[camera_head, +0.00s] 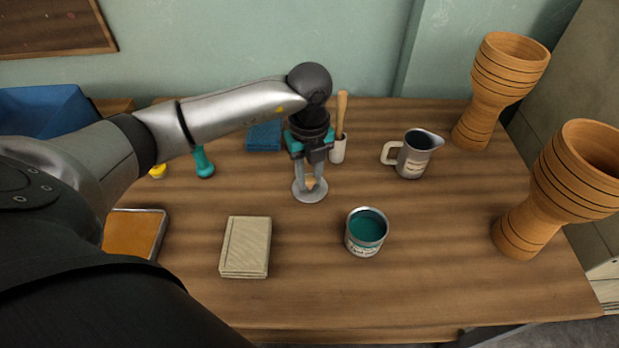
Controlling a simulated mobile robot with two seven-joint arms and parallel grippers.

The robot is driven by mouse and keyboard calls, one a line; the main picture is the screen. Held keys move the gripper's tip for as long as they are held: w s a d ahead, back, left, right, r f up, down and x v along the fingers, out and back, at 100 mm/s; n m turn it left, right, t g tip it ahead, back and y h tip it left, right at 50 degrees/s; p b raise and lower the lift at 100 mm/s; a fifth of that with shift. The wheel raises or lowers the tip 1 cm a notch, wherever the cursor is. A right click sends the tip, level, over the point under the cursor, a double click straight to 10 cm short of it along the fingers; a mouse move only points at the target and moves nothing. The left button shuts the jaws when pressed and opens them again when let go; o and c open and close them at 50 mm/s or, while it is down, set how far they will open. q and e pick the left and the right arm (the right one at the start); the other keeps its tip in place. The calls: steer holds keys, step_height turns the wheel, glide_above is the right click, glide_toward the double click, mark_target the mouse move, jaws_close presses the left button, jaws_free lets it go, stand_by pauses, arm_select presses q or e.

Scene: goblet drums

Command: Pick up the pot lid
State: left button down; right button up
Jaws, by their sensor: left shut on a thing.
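The pot lid (309,196) is a small round grey disc near the middle of the wooden table (420,290). My left gripper (310,183) points straight down over it, with its fingertips at the lid's centre. The fingers are shut on the lid, on a small tan part at its middle that they partly hide. I cannot tell whether the lid touches the table or is just above it. My right gripper is not in view.
An open can of teal paint (366,232) stands front right of the lid, with a metal jug (412,155) behind it. A white cup with a wooden handle (338,148) is close behind the gripper. A beige block (246,247) lies front left. Two goblet drums (500,80) stand right.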

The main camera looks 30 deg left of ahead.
arm_select(q)
steer(key=shift+r, duration=0.45)
step_height(320, 180, up, 9)
steer(key=p, duration=0.3)
steer(key=shift+f+p, duration=0.15)
steer(key=shift+p, duration=0.25)
step_height(320, 180, up, 9)
steer(key=p, duration=0.3)
glide_above(309, 177)
steer(key=shift+r, duration=0.75)
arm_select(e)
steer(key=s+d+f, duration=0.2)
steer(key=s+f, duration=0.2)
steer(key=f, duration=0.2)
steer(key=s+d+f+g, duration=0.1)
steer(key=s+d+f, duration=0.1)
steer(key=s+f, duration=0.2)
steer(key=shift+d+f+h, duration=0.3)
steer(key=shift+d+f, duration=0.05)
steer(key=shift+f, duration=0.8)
arm_select(q)
steer(key=shift+p, duration=0.3)
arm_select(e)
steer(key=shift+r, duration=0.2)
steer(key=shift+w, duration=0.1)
